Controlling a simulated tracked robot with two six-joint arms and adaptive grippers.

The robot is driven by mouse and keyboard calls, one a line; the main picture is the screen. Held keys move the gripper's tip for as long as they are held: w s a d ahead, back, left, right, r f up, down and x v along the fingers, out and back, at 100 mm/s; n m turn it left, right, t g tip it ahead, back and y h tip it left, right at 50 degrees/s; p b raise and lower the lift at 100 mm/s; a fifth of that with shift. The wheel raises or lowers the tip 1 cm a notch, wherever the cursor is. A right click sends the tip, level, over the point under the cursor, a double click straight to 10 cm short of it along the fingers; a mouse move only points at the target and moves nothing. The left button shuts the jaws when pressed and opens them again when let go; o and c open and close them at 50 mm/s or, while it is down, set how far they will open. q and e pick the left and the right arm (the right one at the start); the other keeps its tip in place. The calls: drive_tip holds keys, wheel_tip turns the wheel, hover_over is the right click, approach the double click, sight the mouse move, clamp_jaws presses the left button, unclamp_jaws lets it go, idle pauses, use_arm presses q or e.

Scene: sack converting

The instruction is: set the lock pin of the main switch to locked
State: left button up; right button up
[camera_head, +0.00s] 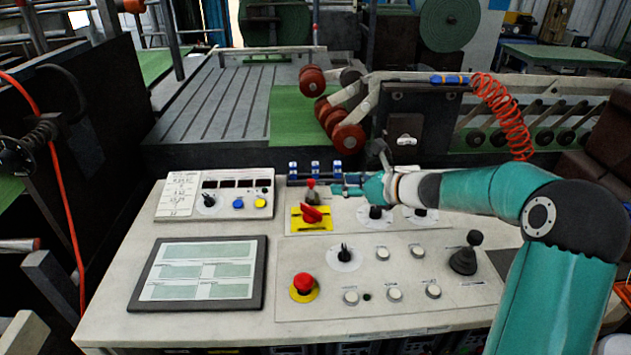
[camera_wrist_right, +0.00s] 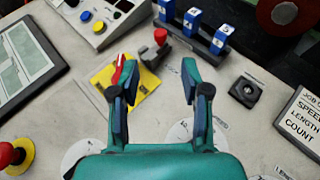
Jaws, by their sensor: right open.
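The main switch is a red rotary handle (camera_head: 311,214) on a yellow plate (camera_head: 297,222), in the middle of the console. In the right wrist view its handle (camera_wrist_right: 119,68) is partly behind my gripper's left finger. The lock pin has a red knob (camera_head: 311,183) and sits in a dark grey holder just behind the plate. The knob also shows in the right wrist view (camera_wrist_right: 160,36), beyond the fingertips. My right gripper (camera_head: 338,190) is open and empty, just right of the pin. In the wrist view its fingers (camera_wrist_right: 160,78) point toward the pin's holder, apart from it.
Blue-and-white blocks (camera_head: 315,168) stand on a dark rail behind the pin. A red emergency button (camera_head: 303,283), a black joystick (camera_head: 464,256) and a tablet (camera_head: 255,293) are on the console. A panel with a display (camera_head: 262,184) is at left.

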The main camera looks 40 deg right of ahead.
sight(314, 181)
drive_tip(key=p+x, duration=0.1)
drive_tip(key=x, duration=0.9)
drive_tip(key=shift+w+f, duration=0.1)
drive_tip(key=shift+w, duration=0.25)
clamp_jaws()
